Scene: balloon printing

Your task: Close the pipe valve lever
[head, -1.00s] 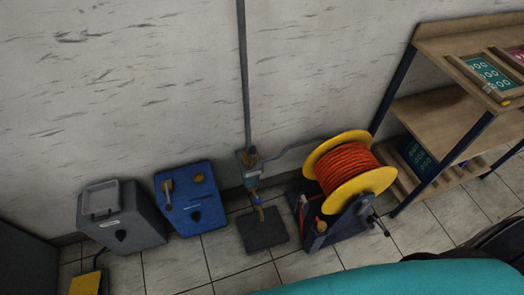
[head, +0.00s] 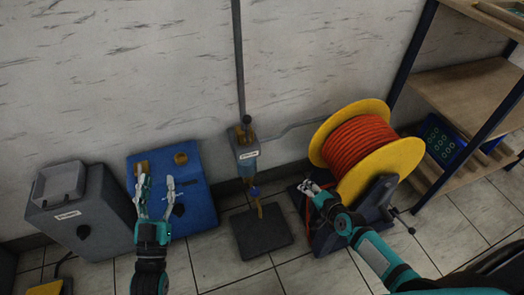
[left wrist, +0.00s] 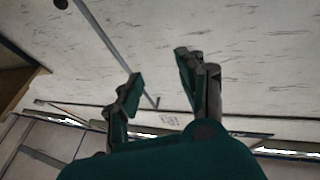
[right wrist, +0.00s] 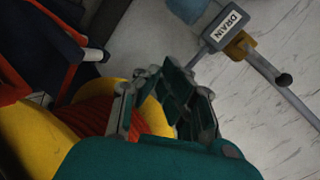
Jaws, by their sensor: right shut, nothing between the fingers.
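A grey pipe (head: 239,60) runs down the wall to a grey box labelled DRAIN (head: 247,156). Below the box is a blue-and-brass fitting (head: 254,191). Which part is the valve lever I cannot tell for certain. My right gripper (head: 309,187) is shut and empty, right of the fitting and apart from it. My left gripper (head: 156,190) is open and empty, before the blue box.
A yellow reel with orange hose (head: 360,143) stands close beside my right gripper. A blue box (head: 203,207) and a grey box (head: 62,209) are at left. A dark floor plate (head: 262,234) lies below the fitting. Shelves (head: 455,90) stand right.

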